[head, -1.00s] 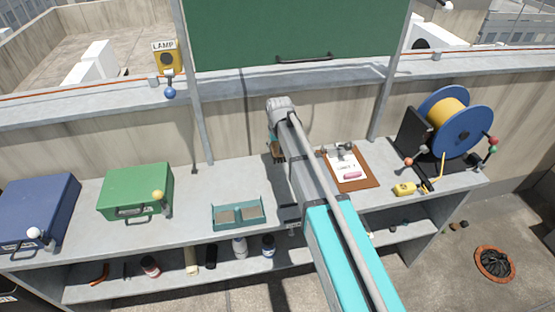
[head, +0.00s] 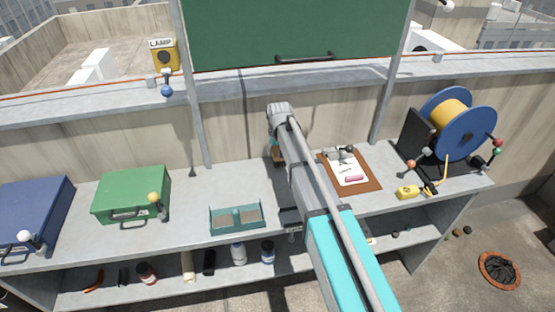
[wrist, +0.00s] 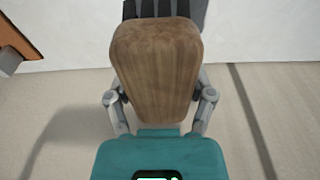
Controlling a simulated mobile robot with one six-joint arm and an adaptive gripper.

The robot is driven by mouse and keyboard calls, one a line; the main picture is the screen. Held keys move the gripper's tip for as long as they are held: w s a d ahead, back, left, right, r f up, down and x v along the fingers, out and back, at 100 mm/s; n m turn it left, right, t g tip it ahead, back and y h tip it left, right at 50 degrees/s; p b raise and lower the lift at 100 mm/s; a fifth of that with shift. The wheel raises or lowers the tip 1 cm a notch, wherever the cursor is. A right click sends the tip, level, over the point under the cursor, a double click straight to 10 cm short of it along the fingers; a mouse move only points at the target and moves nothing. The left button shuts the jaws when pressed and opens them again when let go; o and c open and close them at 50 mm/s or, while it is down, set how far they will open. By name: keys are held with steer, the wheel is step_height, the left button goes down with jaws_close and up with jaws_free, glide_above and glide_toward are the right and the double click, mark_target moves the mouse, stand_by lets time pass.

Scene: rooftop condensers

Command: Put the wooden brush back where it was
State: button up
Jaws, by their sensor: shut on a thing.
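The wooden brush (wrist: 157,70) fills the middle of the wrist view, with its brown wooden block toward the camera and dark bristles at the top edge. My gripper (wrist: 158,98) is shut on it, with a grey finger linkage on either side. In the head view the brush (head: 278,155) shows only as a small brown patch beside my arm, near the back of the grey bench (head: 190,200). My arm hides most of the gripper there. I cannot tell whether the brush touches the bench.
A brown clipboard (head: 366,184) lies right of my arm, near a yellow tape measure (head: 408,192) and a cable reel (head: 467,132). A teal tray (head: 237,231) and a green case (head: 130,193) stand left.

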steer(key=shift+f+b, duration=1.1)
steer(key=shift+f, duration=0.3)
steer(key=shift+s+f, duration=0.1)
steer(key=o, duration=1)
steer(key=shift+c, duration=0.2)
steer(key=shift+r, duration=0.2)
steer(key=r+p, duration=0.4)
steer(key=s+r+p, duration=0.1)
steer(key=r+p, duration=0.2)
steer(key=p, duration=0.1)
steer(key=r+p, duration=0.4)
steer(key=shift+s+d+r, duration=0.2)
steer(key=shift+s+r, duration=0.15)
steer(key=s+d+m+g, duration=0.1)
steer(key=s+d+m, duration=0.2)
steer(key=s+d, duration=1.9)
steer(key=shift+s+d+g, duration=0.25)
steer(key=shift+s+g, duration=0.15)
steer(key=shift+s, duration=0.7)
